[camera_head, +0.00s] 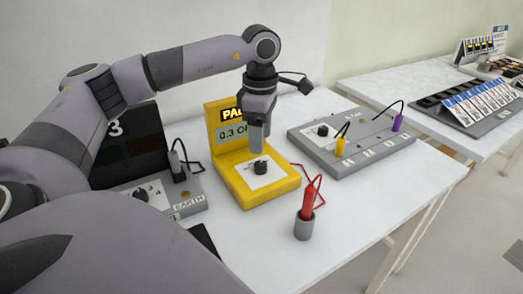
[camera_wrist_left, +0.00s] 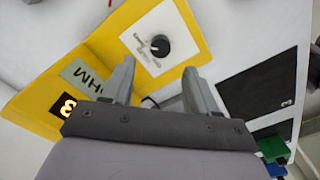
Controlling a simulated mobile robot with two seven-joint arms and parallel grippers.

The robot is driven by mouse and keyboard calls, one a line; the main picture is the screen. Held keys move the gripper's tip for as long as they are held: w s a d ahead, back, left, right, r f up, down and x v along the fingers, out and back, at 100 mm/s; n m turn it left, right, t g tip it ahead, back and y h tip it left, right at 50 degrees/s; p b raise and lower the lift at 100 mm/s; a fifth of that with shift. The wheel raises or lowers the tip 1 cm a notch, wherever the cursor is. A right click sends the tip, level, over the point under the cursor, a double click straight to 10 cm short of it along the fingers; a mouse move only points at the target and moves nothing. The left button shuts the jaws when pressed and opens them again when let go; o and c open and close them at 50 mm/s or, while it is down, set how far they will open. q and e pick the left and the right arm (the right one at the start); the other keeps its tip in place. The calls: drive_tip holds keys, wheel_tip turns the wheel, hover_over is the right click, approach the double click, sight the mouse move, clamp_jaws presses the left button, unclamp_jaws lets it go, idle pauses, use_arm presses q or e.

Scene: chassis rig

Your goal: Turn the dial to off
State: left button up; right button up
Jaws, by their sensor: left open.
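The yellow meter (camera_head: 272,190) stands on the white table, with an upright panel showing "PA" and "0.3 O". A black dial (camera_head: 260,167) sits on a white plate on its low front part. My left gripper (camera_head: 258,148) points down just above and behind the dial. In the left wrist view its two fingers (camera_wrist_left: 157,84) are open and empty, and the dial (camera_wrist_left: 160,46) lies beyond their tips, apart from them. The dial's exact pointer setting is too small to read. My right gripper is not in view.
A grey box with a black panel (camera_head: 128,148) and a knob stands left of the meter. A grey box (camera_head: 352,140) with yellow and purple plugs stands right. A red probe (camera_head: 309,200) stands in a grey holder (camera_head: 304,228) at the front. A second table is at the back right.

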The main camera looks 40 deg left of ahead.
sight(260, 164)
use_arm(q)
drive_tip(key=shift+f, duration=3.55)
drive_tip(key=c, duration=1)
